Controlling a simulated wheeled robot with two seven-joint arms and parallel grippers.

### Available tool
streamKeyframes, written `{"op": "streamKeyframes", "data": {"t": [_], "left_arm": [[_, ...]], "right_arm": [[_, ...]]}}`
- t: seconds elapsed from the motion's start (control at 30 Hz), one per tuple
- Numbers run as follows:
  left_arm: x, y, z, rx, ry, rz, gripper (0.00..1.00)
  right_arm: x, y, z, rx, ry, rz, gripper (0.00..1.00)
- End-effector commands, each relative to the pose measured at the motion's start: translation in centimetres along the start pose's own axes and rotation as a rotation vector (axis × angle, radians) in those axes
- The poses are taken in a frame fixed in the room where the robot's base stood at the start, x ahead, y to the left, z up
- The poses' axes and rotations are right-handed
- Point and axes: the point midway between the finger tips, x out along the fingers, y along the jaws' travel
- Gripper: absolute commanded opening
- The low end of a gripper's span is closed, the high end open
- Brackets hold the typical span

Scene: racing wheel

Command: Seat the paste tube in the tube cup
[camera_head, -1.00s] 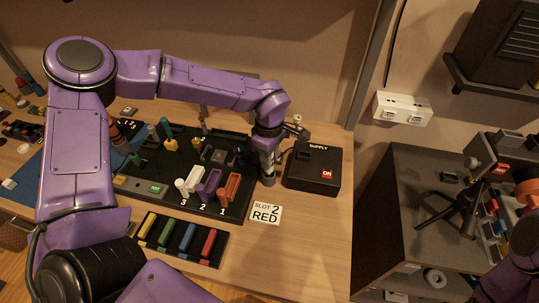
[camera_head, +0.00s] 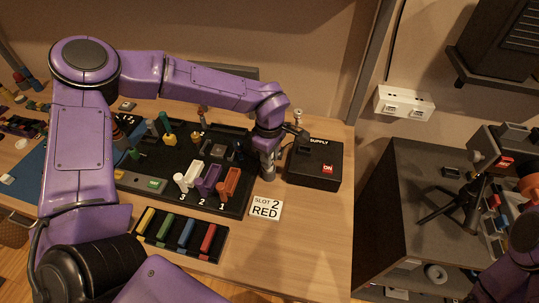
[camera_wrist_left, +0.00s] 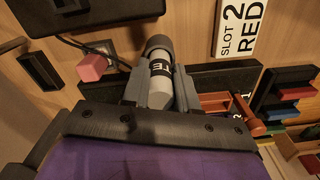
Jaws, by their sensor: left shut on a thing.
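My left gripper (camera_head: 268,152) points down at the right end of the black board in the head view. In the left wrist view its two grey fingers (camera_wrist_left: 154,90) are shut on the paste tube (camera_wrist_left: 160,92), which is grey with a pale band and dark markings. A dark grey round piece (camera_wrist_left: 158,46) is at the tube's far end. It looks like the tube cup, but I cannot tell how deep the tube sits in it. In the head view a grey cylinder (camera_head: 269,172) shows upright under the gripper, partly hidden by the fingers.
The black SUPPLY box (camera_head: 314,165) stands close to the right of my left gripper. The "SLOT 2 RED" card (camera_head: 266,208) lies in front. Numbered holders (camera_head: 208,180) stand to the left, above a rack of coloured bars (camera_head: 179,235). Bare wood (camera_head: 310,230) is clear in front.

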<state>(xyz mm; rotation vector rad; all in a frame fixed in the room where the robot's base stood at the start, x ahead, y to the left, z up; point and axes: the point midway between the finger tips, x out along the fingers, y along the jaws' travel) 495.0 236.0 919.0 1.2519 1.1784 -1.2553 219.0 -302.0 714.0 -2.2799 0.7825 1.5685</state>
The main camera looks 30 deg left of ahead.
Motion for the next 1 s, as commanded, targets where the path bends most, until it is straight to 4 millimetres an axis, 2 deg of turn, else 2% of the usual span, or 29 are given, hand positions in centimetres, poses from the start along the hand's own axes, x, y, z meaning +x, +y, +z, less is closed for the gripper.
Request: {"op": "streamKeyframes", "data": {"t": [0.47,0.5,0.57,0.87,1.0], "left_arm": [[1.3,0.0,0.0,0.0,0.0,0.0,0.0],[1.2,0.0,0.0,0.0,0.0,0.001,0.38],[1.2,0.0,0.0,0.0,0.0,0.001,0.57],[1.1,0.0,0.0,0.0,0.0,0.001,0.58],[-0.8,0.1,0.0,-0.001,-0.001,0.004,0.58]], "right_arm": [[0.6,-0.1,0.2,0.0,0.0,0.0,0.43],[0.5,0.0,0.2,0.0,0.0,0.0,0.43],[0.5,-0.1,0.2,0.0,0.0,0.0,0.43],[0.5,-0.1,0.2,0.0,0.0,0.0,0.43],[0.8,-0.1,0.3,0.0,0.0,0.0,0.43]]}}
